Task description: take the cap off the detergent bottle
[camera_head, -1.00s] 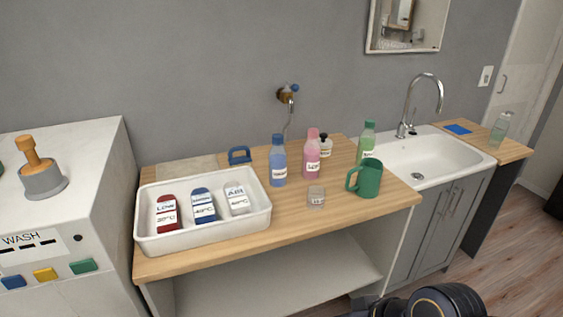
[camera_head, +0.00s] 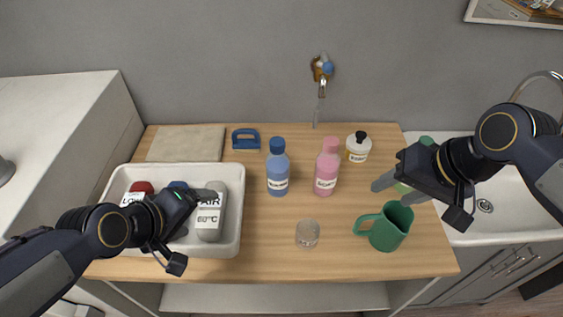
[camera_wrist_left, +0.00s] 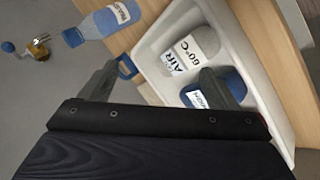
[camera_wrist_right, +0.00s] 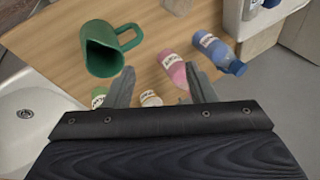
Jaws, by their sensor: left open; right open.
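Several bottles stand on the wooden counter, and their labels are too small to tell which is the detergent bottle. A blue bottle (camera_head: 278,172) and a pink bottle (camera_head: 326,172), both capped, stand upright mid-counter. A small white bottle (camera_head: 358,149) with a black cap stands behind to the right. A green bottle (camera_head: 427,141) is mostly hidden by my right gripper (camera_head: 393,192), which is open and empty at the counter's right side. My left gripper (camera_head: 200,230) is open and empty above the white tray (camera_head: 240,210). Both grippers are apart from the blue and pink bottles.
The tray holds red, blue and white labelled containers, the white one (camera_head: 210,222) clearest. A green mug (camera_head: 388,228) stands below my right gripper, and a small clear jar (camera_head: 307,234) mid-front. A blue-handled object (camera_head: 246,139) and board (camera_head: 186,143) lie behind. A sink (camera_head: 484,206) is at right.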

